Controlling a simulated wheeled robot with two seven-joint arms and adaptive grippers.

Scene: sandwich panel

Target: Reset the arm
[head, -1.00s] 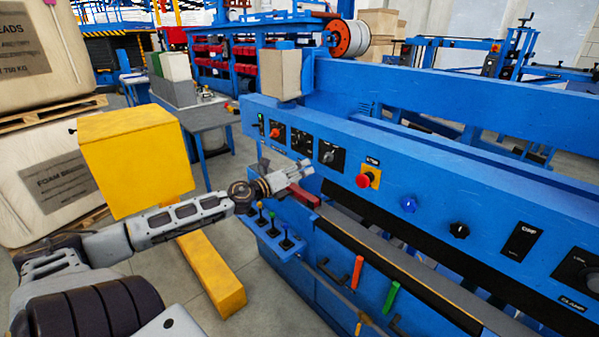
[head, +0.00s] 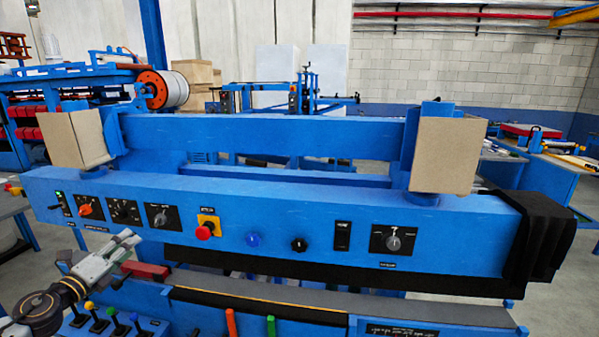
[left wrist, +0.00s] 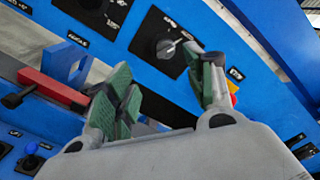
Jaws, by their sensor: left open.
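My left gripper (head: 128,241) is at the lower left of the head view, in front of the blue machine's control panel (head: 280,228). It is just above and left of a red block (head: 146,270). Its two grey-green fingers (left wrist: 165,88) are apart and empty in the left wrist view. A dark knob plate (left wrist: 160,45) on the blue panel shows behind them, and the red block (left wrist: 52,88) lies to their left. I cannot tell whether a fingertip touches anything. My right gripper is in neither view.
The panel carries a red emergency button (head: 204,231), a blue button (head: 253,240) and several knobs. Small levers (head: 98,319) stand below my left gripper. Cardboard-coloured boxes (head: 447,155) sit on the machine.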

